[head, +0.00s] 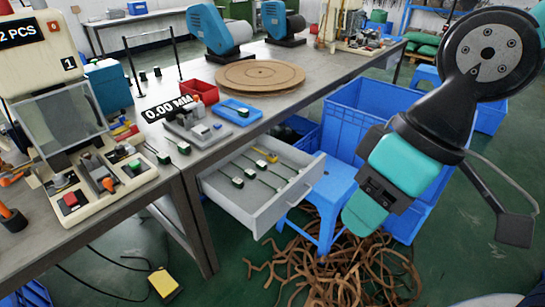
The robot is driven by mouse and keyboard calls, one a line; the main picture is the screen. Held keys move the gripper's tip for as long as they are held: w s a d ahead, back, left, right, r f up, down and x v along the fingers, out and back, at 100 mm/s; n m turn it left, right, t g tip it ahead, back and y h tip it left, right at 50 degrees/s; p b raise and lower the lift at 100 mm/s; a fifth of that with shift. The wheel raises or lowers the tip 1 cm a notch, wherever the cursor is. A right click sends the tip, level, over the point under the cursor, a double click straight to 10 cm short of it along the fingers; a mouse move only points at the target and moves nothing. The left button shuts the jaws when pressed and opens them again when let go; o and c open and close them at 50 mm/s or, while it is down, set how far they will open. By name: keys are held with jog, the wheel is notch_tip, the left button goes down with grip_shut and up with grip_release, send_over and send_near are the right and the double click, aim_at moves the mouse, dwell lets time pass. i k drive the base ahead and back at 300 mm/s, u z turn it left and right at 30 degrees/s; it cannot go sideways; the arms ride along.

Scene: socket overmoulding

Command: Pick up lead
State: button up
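Several leads with dark, green-and-white ended plugs and thin pins or wires lie in the open grey drawer, one lead (250,173) near its middle. A lead end (243,113) also sits in the blue tray (228,104). My gripper (365,214) hangs at the right, in front of the blue stool and bins and apart from the leads. Its fingers are not clearly distinguishable, and I see no lead at it.
The drawer (262,222) sticks out under the bench. A blue stool (325,205) and large blue bin (365,120) stand close to its right. Brown strips (330,265) tangle on the floor. A wooden turntable (260,75) and red bin (200,91) stand on the bench.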

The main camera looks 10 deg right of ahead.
aim_at(243, 112)
jog(key=z, duration=0.85)
jog(key=i, duration=1.3)
jog(key=u, duration=1.95)
jog(key=i, duration=0.5)
jog(key=z, duration=0.1)
